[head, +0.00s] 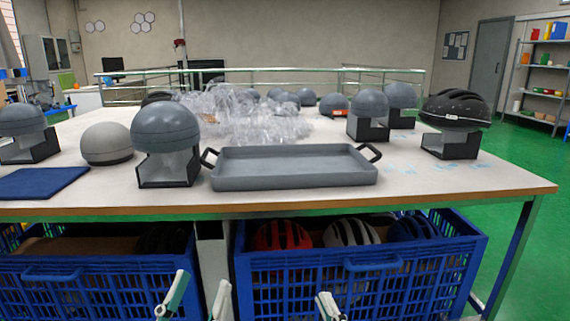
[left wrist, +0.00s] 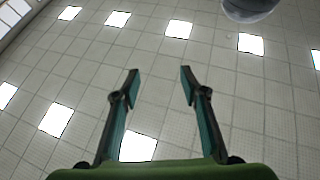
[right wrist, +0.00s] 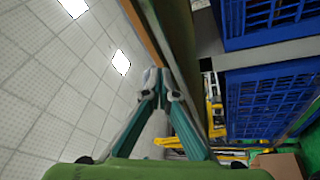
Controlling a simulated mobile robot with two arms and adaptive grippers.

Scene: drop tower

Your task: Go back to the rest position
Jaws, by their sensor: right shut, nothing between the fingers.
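My left gripper (head: 202,284) shows at the bottom of the head view, in front of the table and below its top. In the left wrist view it (left wrist: 159,72) is open, with nothing between its fingers and the ceiling behind it. My right gripper (head: 328,304) is at the bottom edge of the head view, right of the left one, in front of a blue crate. In the right wrist view its fingertips (right wrist: 159,76) meet, and it is shut and empty, near the table edge.
The table (head: 460,180) carries a grey tray (head: 295,172), several helmets and headforms on stands, clear wrapping (head: 235,115) and a blue mat (head: 40,183). Blue crates (head: 365,265) with helmets stand under it, close to both grippers. Green floor (head: 535,240) is free at the right.

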